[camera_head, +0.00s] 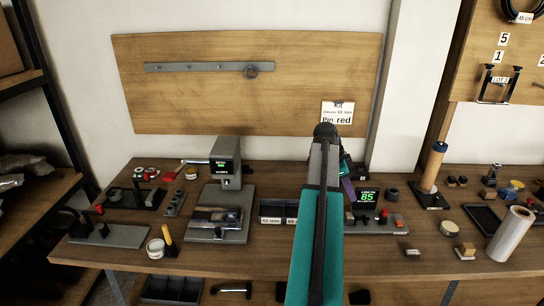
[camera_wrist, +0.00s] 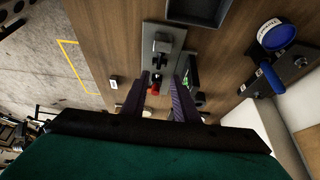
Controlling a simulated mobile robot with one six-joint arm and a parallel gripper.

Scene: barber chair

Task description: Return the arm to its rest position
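My arm (camera_head: 318,230) shows as a teal and grey link rising from the bottom centre of the head view to a dark joint near the pin sign. My gripper (camera_wrist: 166,84) shows in the wrist view with its two dark fingers apart and nothing held between them. It points down over a grey fixture plate (camera_wrist: 170,42) with a black clamp and a red knob (camera_wrist: 154,90); the knob shows in the gap between the fingers, below them. In the head view most of the gripper is hidden behind my arm.
A wooden bench (camera_head: 275,255) carries a grey press-like device (camera_head: 226,160), a green "85" display (camera_head: 367,197), a cylinder stand (camera_head: 433,165) and a clear roll (camera_head: 511,234). A wooden board (camera_head: 200,100) hangs behind. Dark bins (camera_head: 272,212) stand left of my arm.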

